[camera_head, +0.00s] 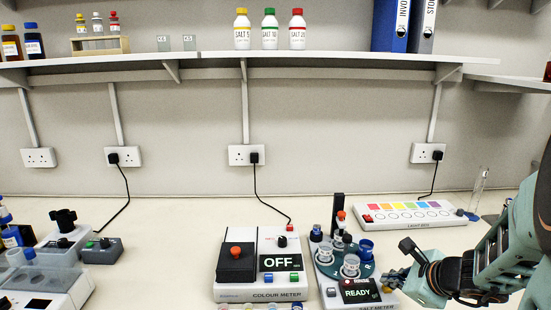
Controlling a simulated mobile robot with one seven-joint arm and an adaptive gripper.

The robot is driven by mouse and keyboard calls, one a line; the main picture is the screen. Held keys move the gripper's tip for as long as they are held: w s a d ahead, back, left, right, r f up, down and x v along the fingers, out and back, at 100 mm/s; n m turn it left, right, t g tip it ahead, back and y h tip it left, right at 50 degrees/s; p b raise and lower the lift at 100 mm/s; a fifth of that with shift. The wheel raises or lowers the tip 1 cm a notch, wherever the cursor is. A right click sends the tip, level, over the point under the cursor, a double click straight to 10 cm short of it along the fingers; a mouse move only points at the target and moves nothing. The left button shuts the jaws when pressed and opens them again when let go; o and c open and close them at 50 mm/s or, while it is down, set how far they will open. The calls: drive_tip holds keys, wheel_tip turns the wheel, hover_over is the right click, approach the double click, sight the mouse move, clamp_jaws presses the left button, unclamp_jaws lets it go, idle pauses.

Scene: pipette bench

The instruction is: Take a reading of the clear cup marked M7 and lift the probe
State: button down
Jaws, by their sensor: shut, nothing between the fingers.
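The salt meter (368,306) stands at the lower middle right, and its screen reads READY. Its round green turntable (334,271) carries several small cups, some clear and some dark blue. One clear cup (351,263) is at the front and another clear cup (324,253) is at the left. I cannot read M7 on any cup. A dark upright post (338,206) rises behind the turntable, with a red-topped part beside it. I cannot make out the probe tip. My gripper (389,281) is shut and empty, just right of the turntable, close to the screen.
The colour meter (262,296), reading OFF, stands directly left of the salt meter. A light box (412,214) with coloured squares lies behind right. Another device (48,272) is at the far left. A shelf (290,58) runs above.

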sight(387, 295)
drive_tip(key=shift+f, duration=0.1)
drive_tip(key=shift+f+b, duration=0.4)
drive_tip(key=shift+b, duration=0.25)
drive_tip(key=shift+f, duration=0.15)
idle(0.4)
drive_tip(key=shift+r, duration=0.65)
drive_tip(key=shift+p, duration=0.3)
wheel_tip(387, 295, up, 6)
drive_tip(key=p, duration=0.4)
drive_tip(key=shift+p, duration=0.35)
